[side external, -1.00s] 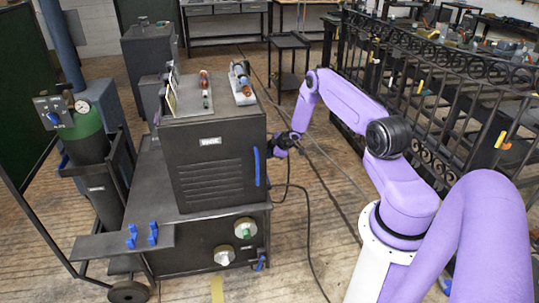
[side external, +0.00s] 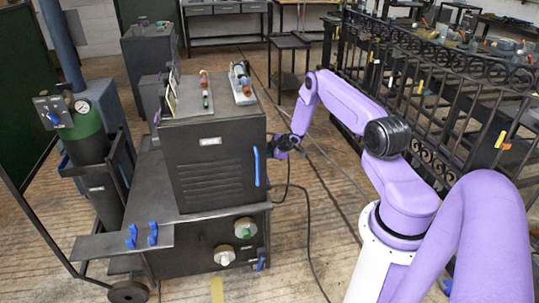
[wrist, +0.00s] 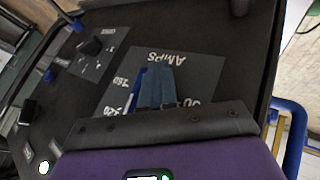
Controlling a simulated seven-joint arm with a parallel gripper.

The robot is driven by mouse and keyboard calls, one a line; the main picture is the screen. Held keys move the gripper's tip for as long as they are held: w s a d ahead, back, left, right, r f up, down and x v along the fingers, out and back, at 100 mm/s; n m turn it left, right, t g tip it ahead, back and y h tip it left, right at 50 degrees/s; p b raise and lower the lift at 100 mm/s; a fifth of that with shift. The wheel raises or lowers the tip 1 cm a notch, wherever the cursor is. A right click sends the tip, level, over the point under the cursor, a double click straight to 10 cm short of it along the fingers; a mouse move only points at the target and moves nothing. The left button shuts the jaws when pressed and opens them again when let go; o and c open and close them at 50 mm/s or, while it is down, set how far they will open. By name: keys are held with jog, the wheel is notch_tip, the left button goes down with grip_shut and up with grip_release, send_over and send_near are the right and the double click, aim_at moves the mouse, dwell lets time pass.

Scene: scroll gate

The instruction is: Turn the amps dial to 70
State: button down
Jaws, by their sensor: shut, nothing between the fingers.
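The amps panel (wrist: 200,70) shows in the wrist view as a grey plate with an upside-down "AMPS" label and white scale numbers, partly covered. My gripper (wrist: 158,72) is shut, its blue-grey fingers close together over the middle of the plate. A brighter blue part (wrist: 137,88), seemingly the dial's handle, shows just left of the fingers. Most of the dial is hidden, and I cannot read its setting or tell whether the fingers touch it. In the side view my gripper (side external: 283,146) is at the right side of the dark welding machine (side external: 215,160); the dial is hidden there.
A second plate with a black knob (wrist: 90,46) is at upper left in the wrist view. A blue handle (wrist: 292,140) stands out at the right edge. Dark cables (side external: 306,215) lie on the floor beside the machine. A black iron gate (side external: 440,90) stands behind my arm.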

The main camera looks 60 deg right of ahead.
jog(key=shift+f, duration=0.1)
jog(key=t, duration=0.1)
jog(key=t+h, duration=0.1)
jog(key=w+d+f+n+t+h, duration=0.1)
jog(key=shift+t, duration=0.3)
jog(key=shift+f, duration=0.1)
dwell(1.0)
dwell(1.3)
